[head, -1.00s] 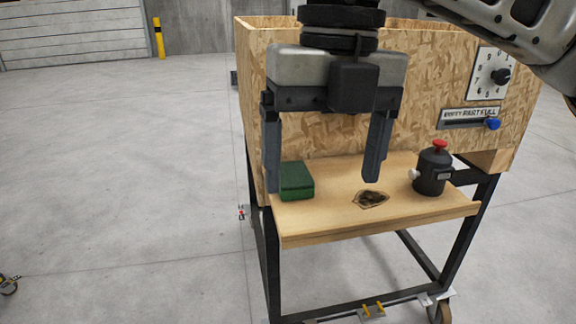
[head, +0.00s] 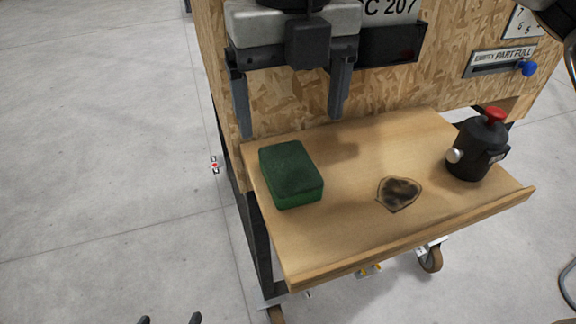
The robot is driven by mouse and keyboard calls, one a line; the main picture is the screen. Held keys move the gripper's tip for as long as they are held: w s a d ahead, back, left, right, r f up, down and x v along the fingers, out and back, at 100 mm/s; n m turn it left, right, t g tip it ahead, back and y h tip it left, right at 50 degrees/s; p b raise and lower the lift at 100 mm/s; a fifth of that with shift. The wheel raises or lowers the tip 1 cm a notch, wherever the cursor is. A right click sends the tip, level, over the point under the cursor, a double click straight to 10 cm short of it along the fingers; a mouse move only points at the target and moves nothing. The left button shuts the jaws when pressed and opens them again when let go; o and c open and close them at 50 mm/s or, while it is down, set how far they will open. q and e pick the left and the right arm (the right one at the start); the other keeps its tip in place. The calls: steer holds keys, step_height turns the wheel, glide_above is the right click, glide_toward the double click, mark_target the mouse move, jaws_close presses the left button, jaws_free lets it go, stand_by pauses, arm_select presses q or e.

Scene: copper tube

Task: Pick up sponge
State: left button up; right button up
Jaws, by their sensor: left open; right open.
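A dark green, block-shaped sponge (head: 291,174) lies flat at the left end of a wooden shelf (head: 345,230) in the head view. My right gripper (head: 290,127) points down at the top of the view, in front of the chipboard panel. Its two fingers are wide apart with nothing between them. The fingertips show just above the sponge in the picture, apart from it. My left gripper (head: 170,320) shows only as two dark, separated fingertips at the bottom left edge, over the floor. The rest of it is out of view.
A black canister with a red knob (head: 480,147) stands at the shelf's right end. A dark burnt patch (head: 400,193) marks the shelf's middle. The chipboard panel (head: 440,85) rises behind, with a blue-knobbed slider (head: 500,62). A raised lip runs along the shelf's front.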

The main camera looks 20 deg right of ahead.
glide_above(291, 167)
steer(key=f, duration=0.4)
steer(key=shift+s+a+f, duration=0.1)
steer(key=shift+s+f, duration=0.1)
steer(key=shift+s, duration=0.15)
steer(key=shift+w+f+p, duration=0.15)
steer(key=shift+w+f, duration=0.05)
steer(key=shift+f, duration=1.1)
steer(key=shift+w+f+p, duration=0.15)
steer(key=shift+f, duration=1.15)
steer(key=c, duration=1.1)
